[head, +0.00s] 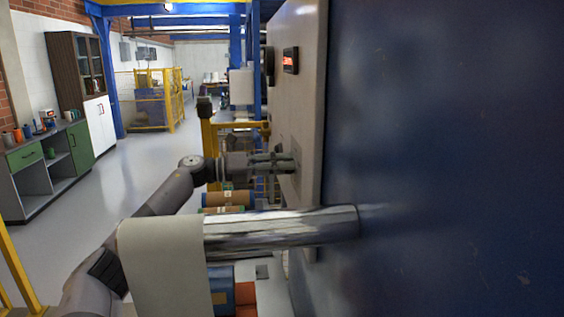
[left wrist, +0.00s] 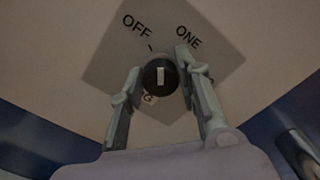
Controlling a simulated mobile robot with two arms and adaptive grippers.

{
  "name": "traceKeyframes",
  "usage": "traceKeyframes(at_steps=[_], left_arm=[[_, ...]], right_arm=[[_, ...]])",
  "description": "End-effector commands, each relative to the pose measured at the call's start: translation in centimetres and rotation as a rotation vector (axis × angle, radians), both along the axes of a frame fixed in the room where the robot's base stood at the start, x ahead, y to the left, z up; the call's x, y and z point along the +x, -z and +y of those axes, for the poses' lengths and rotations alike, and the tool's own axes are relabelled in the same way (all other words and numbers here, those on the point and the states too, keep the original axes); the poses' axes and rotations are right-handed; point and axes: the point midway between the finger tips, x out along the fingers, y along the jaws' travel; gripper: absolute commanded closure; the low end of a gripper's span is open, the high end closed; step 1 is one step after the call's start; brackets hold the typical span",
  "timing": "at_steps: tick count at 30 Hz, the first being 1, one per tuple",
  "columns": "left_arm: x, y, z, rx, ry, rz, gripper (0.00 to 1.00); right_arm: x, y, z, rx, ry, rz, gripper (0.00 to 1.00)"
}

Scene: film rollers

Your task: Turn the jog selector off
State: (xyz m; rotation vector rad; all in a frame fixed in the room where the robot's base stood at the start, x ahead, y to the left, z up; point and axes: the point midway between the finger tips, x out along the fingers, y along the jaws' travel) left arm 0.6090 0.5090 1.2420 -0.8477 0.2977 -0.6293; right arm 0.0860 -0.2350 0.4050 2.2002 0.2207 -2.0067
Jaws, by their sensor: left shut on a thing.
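The jog selector (left wrist: 160,77) is a round black knob with a white bar, on a grey label plate (left wrist: 205,28) in the left wrist view. The bar stands nearly upright in that view. "OFF" is printed at upper left, "ONE" at upper right, and a partly hidden word ending in "G" is below the knob. My left gripper (left wrist: 159,62) is shut on the knob, one finger on each side. In the head view my left gripper (head: 289,162) reaches the side of the grey panel (head: 305,110), and the knob is hidden there. My right gripper is not in view.
A blue machine wall (head: 450,150) fills the right. A shiny metal roller (head: 280,229) with a pale film roll (head: 165,268) juts out in front of my left arm. A red display (head: 290,60) is higher on the panel. Open floor (head: 130,200) lies at left.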

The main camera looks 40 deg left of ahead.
Motion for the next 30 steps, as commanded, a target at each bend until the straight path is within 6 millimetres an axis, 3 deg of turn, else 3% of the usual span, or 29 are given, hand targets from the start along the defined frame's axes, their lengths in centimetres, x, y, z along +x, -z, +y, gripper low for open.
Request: traceKeyframes(at_steps=[15, 30], left_arm=[[0.1, 0.0, 0.1, -0.267, -0.002, 0.213, 0.97], [0.1, 0.1, 0.1, -0.318, -0.003, 0.252, 0.97]], right_arm=[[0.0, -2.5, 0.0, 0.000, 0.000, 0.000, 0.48], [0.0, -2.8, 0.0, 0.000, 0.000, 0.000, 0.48]])
